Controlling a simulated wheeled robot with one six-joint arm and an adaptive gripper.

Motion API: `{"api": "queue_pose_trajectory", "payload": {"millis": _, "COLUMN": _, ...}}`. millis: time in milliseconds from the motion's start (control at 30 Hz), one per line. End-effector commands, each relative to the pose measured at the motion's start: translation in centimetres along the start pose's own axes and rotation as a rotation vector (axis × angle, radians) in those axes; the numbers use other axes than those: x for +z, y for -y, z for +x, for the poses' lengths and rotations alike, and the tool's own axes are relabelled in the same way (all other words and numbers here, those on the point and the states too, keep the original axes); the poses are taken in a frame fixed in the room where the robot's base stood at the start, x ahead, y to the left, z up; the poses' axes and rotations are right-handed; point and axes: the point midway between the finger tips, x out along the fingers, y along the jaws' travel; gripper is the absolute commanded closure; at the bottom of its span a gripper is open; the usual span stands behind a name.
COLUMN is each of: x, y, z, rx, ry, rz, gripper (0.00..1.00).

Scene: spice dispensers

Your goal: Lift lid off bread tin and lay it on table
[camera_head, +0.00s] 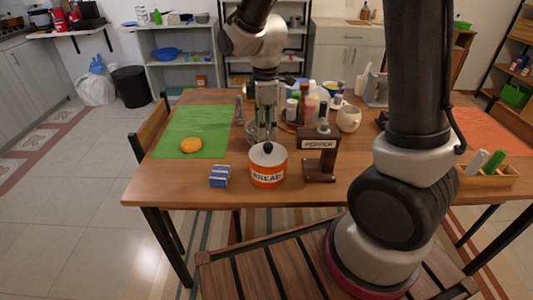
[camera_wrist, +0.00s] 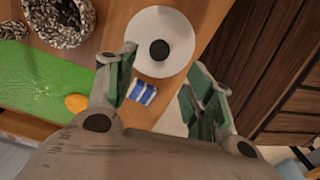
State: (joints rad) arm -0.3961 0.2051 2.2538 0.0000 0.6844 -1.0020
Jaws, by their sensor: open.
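The bread tin (camera_head: 268,177) is a round orange-red tin with a pale band lettered BREAD, standing upright near the table's front edge. Its white lid (camera_head: 262,156) is on top, with a black round knob; in the wrist view the lid (camera_wrist: 174,62) is a white disc with the dark knob (camera_wrist: 159,50) near its middle. My gripper (camera_head: 267,135) points down just above the lid. In the wrist view my gripper (camera_wrist: 165,75) has its fingers spread wide, with nothing between the pads. The knob lies a little beyond the fingertips in that picture. The wooden table (camera_head: 180,189) carries the tin.
A blue-and-white block (camera_head: 219,176) lies left of the tin, and a PEPPER dispenser (camera_head: 320,152) stands close on its right. A green mat (camera_head: 200,120) bears an orange bun (camera_head: 191,145). Bottles and a white pot (camera_head: 348,119) stand behind. Bare table lies at front left.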

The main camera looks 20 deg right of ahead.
Motion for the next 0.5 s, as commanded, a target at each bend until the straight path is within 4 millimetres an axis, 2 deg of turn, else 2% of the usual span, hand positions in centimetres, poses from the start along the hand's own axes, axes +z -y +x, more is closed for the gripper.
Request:
{"api": "queue_pose_trajectory", "payload": {"millis": 167, "x": 0.0, "y": 0.0, "z": 1.1, "rx": 0.0, "ry": 0.0, "rz": -0.047, "gripper": 0.47}}
{"api": "queue_pose_trajectory", "payload": {"millis": 500, "x": 1.0, "y": -0.3, "z": 5.9, "rx": -0.002, "ry": 0.001, "rz": -0.042, "gripper": 0.47}}
